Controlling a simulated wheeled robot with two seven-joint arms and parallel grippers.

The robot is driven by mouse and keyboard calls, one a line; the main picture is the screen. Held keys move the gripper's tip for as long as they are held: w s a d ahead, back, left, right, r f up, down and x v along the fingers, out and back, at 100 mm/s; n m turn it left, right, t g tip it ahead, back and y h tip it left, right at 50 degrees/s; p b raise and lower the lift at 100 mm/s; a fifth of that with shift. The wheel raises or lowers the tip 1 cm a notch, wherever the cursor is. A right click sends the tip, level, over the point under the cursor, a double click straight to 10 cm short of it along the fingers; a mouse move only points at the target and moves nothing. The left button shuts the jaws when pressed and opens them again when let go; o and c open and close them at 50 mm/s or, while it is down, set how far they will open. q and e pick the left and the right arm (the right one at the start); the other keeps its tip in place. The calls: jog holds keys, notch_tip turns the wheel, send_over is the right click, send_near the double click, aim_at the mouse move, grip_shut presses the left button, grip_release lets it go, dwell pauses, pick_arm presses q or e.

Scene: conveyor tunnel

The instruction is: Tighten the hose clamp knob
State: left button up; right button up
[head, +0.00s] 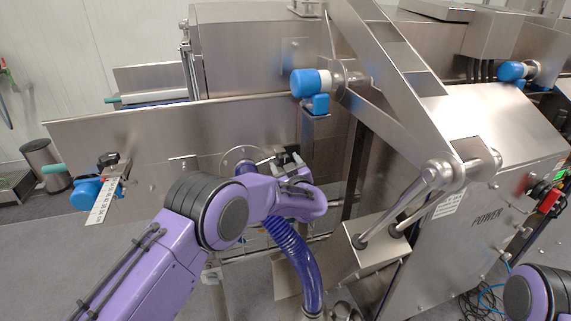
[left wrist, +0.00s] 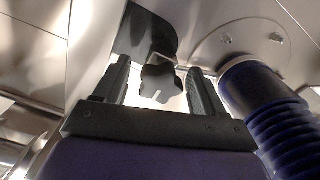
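The clamp knob (left wrist: 160,82) is a small grey lobed knob in the left wrist view. It appears between the two fingers of my left gripper (left wrist: 158,88), with a gap on each side, the right one narrower. I cannot tell how deep it sits between them. The gripper is open. In the head view my left gripper (head: 290,165) is by the machine's front panel, above the ribbed purple-blue hose (head: 292,250); the knob is not clear there. The hose (left wrist: 268,112) also shows right of the fingers in the wrist view. My right gripper is out of view.
A round steel flange (head: 240,158) is on the panel left of the gripper. A steel post and slanted frame (head: 400,95) stand to the right, beside the POWER cabinet (head: 485,215). A blue-white motor (head: 312,83) sits above. Floor at left is mostly clear.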

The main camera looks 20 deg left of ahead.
pick_arm(q)
jog(key=shift+a, duration=0.1)
jog(key=b+v, duration=0.2)
jog(key=v, duration=0.8)
jog(key=shift+d, duration=0.25)
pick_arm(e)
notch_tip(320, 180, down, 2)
pick_arm(q)
jog(key=shift+s, duration=0.15)
dwell(0.6)
